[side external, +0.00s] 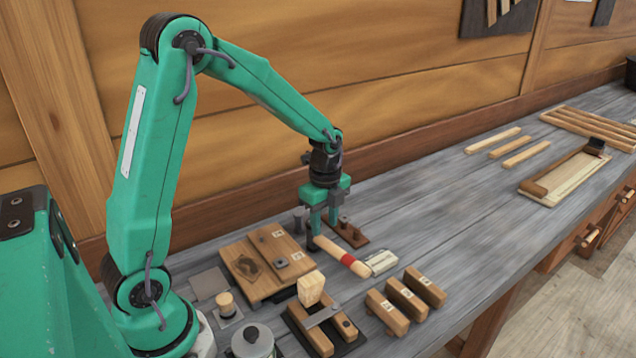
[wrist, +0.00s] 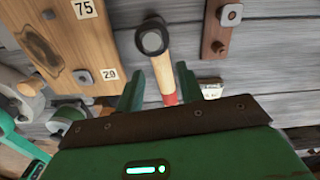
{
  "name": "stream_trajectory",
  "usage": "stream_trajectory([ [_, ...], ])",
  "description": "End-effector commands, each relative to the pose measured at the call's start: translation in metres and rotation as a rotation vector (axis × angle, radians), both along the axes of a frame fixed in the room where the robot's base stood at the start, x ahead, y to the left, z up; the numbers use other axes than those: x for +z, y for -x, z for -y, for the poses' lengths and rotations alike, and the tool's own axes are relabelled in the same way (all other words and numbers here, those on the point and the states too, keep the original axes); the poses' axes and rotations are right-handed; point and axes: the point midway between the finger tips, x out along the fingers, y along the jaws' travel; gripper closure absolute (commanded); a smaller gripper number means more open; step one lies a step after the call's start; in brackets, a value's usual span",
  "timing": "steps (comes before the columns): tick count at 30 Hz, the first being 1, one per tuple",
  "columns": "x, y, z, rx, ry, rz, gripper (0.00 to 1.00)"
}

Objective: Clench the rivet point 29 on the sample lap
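The sample lap is a wooden board (side external: 245,262) left of my gripper; it also shows at upper left in the wrist view (wrist: 75,45). The label 29 (wrist: 109,74) sits beside a square metal plate with a rivet point (wrist: 83,78); a label 75 (wrist: 84,8) is farther up. A hammer with a dark round head (wrist: 153,36) and a pale, red-banded handle (side external: 328,249) lies under my gripper (side external: 325,232). In the wrist view my fingers stand on either side of the handle. Whether they touch it is unclear.
A brown strip with bolts (side external: 347,234) is behind the hammer. A small pale box (side external: 381,262) lies beside the handle end.

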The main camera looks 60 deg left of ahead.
Motion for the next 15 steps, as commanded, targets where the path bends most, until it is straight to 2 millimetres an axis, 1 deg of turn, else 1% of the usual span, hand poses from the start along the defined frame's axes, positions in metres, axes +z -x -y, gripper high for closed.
stream_trajectory([
  [3,-0.011,0.001,0.000,0.000,0.000,-0.003,0.63],
  [15,-0.044,0.000,0.000,0.000,0.000,-0.002,0.63],
])
